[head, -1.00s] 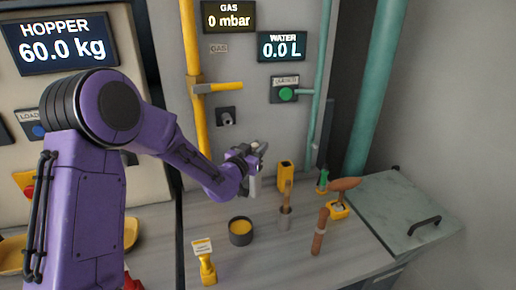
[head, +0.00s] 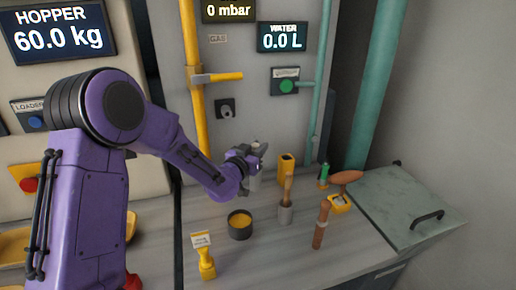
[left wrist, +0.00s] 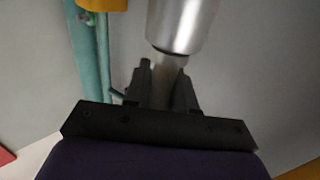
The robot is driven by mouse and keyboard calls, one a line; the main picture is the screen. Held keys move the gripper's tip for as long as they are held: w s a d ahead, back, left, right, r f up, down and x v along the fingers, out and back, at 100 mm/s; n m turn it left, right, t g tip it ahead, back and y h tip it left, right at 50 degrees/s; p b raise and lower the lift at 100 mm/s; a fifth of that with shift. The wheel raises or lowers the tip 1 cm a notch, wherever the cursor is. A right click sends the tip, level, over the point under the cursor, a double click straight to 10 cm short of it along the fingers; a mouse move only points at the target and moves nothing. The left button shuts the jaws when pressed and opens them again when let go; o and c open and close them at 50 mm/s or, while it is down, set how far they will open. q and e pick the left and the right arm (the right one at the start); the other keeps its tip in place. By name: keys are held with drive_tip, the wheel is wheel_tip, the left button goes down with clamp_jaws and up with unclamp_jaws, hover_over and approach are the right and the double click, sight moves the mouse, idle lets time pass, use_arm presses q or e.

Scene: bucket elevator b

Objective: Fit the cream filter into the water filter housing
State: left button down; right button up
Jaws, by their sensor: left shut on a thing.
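My left gripper (head: 254,160) is above the grey bench near the back panel. In the left wrist view its fingers (left wrist: 165,85) are shut on the narrow end of a silver metallic cylinder (left wrist: 182,22), which reaches past the top edge. In the head view only a small grey part of the held thing (head: 254,184) shows under the fingers. I cannot tell a cream filter or the water filter housing for certain in either view. My right gripper is not in view.
A green-grey hatch (head: 405,205) lies right. Yellow and teal pipes run behind.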

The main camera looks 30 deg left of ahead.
use_arm(q)
drive_tip(key=shift+f, duration=0.25)
drive_tip(key=c, duration=0.8)
unclamp_jaws()
drive_tip(key=shift+c, duration=0.2)
drive_tip(key=s+b, duration=0.2)
drive_tip(key=s, duration=0.8)
drive_tip(key=shift+s+d+b, duration=0.3)
drive_tip(key=shift+d, duration=0.1)
